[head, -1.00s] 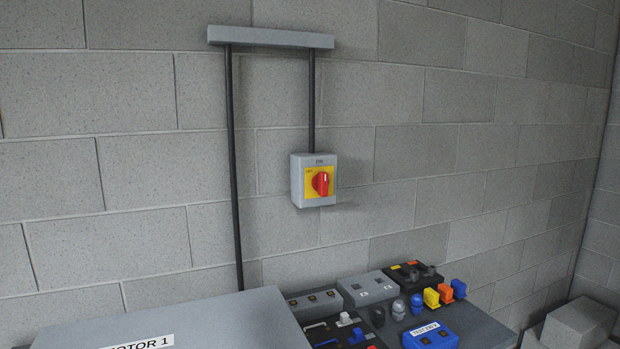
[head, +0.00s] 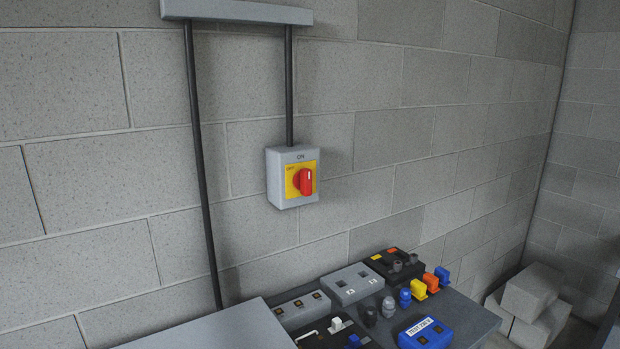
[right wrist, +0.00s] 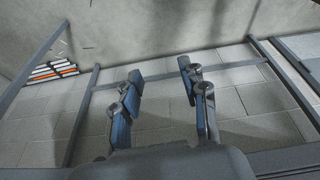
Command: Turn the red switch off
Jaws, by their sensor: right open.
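The red switch (head: 303,181) is a rotary handle on a yellow plate, on a grey box mounted on the block wall. Its handle stands upright, in line with the ON label at the top; the OFF label is at the upper left of the plate. My right gripper (right wrist: 160,88) shows in the right wrist view with its two blue-padded fingers apart and nothing between them. The switch does not show in that view. Neither gripper shows in the head view, so the left one is out of sight.
Below the switch, a bench (head: 468,318) holds grey boxes (head: 351,284), a blue test box (head: 425,333) and coloured clips (head: 430,282). A grey cabinet top (head: 215,329) is at the lower left. Concrete blocks (head: 530,292) lie at the right. The wall around the switch is clear.

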